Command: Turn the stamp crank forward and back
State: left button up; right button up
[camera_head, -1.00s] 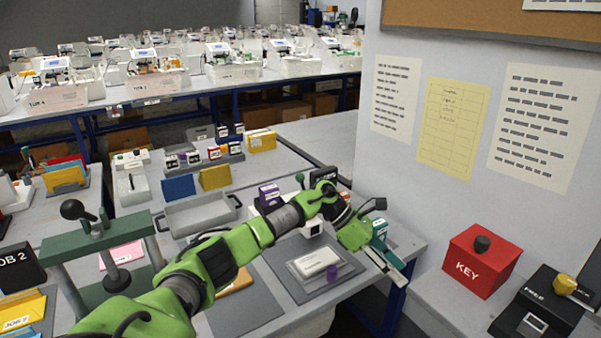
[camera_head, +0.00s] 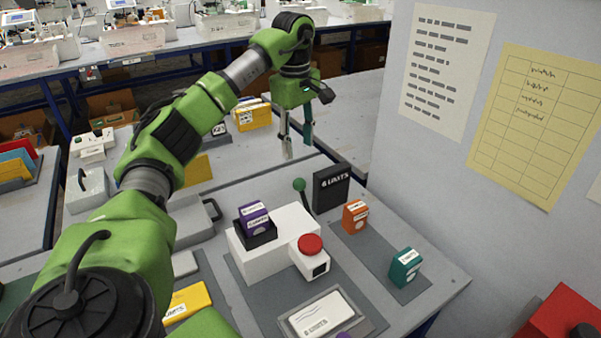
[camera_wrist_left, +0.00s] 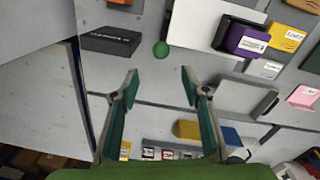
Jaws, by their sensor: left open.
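The stamp machine is a white box (camera_head: 275,240) with a red button (camera_head: 310,244) at its front. Its crank is a dark lever with a green ball knob (camera_head: 299,185) at the back right, standing upright and slightly tilted. My left gripper (camera_head: 297,150) is open and empty, pointing down above and behind the knob in the head view. In the left wrist view the knob (camera_wrist_left: 161,49) appears just past the open fingertips (camera_wrist_left: 159,74), in line with the gap between them and apart from both. My right gripper is not in view.
A dark "6 LIMITS" sign (camera_head: 331,187) stands close to the right of the knob. A purple cartridge (camera_head: 254,217) sits in a holder on the machine. Orange (camera_head: 355,216) and teal (camera_head: 405,267) cartridges stand to the right. A wall rises at right.

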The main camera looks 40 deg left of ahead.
pick_arm(q)
send_over(299, 179)
jog(key=f, duration=0.4)
jog(key=shift+s+f, duration=0.25)
jog(key=shift+s, duration=0.1)
jog(key=f, duration=0.5)
jog(key=f+p, duration=0.1)
jog(key=f, duration=0.1)
jog(key=shift+w+f, duration=0.3)
jog(key=shift+w, duration=0.05)
jog(key=shift+f, duration=0.7)
grip_shut()
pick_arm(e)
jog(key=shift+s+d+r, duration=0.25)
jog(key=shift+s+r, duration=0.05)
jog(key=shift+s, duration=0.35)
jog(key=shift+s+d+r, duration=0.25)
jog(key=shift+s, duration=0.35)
